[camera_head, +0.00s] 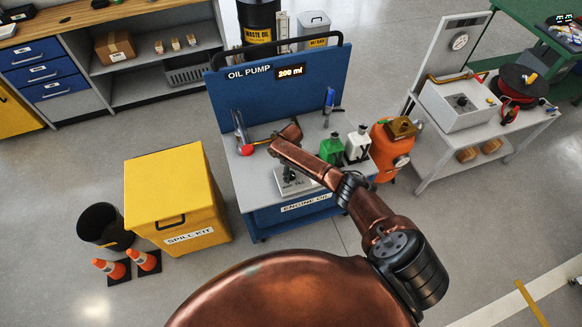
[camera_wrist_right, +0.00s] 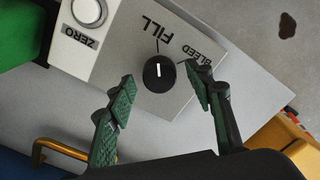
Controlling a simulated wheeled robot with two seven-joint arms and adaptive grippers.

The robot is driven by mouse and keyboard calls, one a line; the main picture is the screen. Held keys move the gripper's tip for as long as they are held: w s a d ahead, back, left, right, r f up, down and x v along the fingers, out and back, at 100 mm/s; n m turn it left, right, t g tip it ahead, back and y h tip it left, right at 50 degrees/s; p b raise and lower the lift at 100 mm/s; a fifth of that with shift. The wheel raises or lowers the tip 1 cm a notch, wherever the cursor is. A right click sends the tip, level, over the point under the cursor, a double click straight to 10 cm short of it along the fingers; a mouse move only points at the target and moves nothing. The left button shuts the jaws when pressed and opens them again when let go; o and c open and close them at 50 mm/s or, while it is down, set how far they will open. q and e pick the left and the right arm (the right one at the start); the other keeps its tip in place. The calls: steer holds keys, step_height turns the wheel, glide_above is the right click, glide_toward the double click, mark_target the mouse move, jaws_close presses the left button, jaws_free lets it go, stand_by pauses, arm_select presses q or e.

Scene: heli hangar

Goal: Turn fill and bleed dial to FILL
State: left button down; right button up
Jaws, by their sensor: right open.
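The fill and bleed dial (camera_wrist_right: 159,74) is a round black knob with a white mark, on a light grey panel (camera_wrist_right: 120,75) in the right wrist view. The label FILL (camera_wrist_right: 157,33) and the label BLEED (camera_wrist_right: 187,47) are beside it. The white mark looks lined up with the thin line toward FILL. My right gripper (camera_wrist_right: 160,79) is open, one finger on each side of the dial, with gaps showing. In the head view, my right arm reaches over the blue oil pump cart (camera_head: 230,90), and the gripper is small and partly hidden there. My left gripper is out of view.
A white ZERO button (camera_wrist_right: 89,12) sits beside the dial. A green bottle (camera_head: 332,150) and a white bottle (camera_head: 357,147) stand on the cart. The yellow spill kit (camera_head: 165,190) is left of the cart; an orange container (camera_head: 388,155) is to its right.

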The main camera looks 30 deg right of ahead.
mark_target(291, 174)
step_height(291, 174, up, 11)
steer(key=shift+r, duration=0.15)
stand_by(0.6)
